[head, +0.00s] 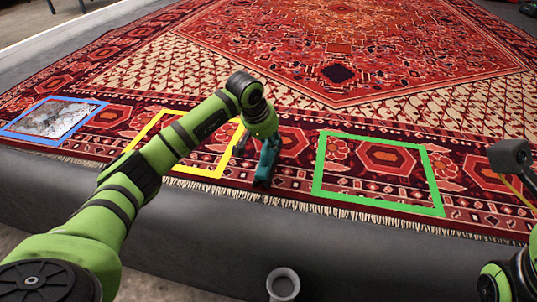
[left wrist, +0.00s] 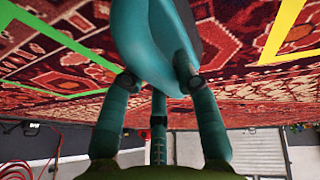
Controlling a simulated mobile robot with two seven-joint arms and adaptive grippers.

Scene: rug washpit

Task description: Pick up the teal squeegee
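The teal squeegee (head: 267,160) is at the end of my left arm in the head view, over the rug's near border between the yellow and green frames. My left gripper (head: 262,135) reaches down onto it from above. In the left wrist view the squeegee (left wrist: 150,42) fills the top middle, with a dark grey part at its right. The fingers of the left gripper (left wrist: 157,82) curl in and touch it from both sides, so it looks shut on it. Whether the squeegee still touches the rug cannot be told. My right arm shows only at the lower right; its gripper is out of view.
A large red patterned rug (head: 300,80) covers the surface. A blue frame (head: 97,103), a yellow frame (head: 190,170) and a green frame (head: 378,200) lie along its near border. A dark grey thing (head: 510,157) is at the right. A grey cup-shaped thing (head: 283,284) is below the edge.

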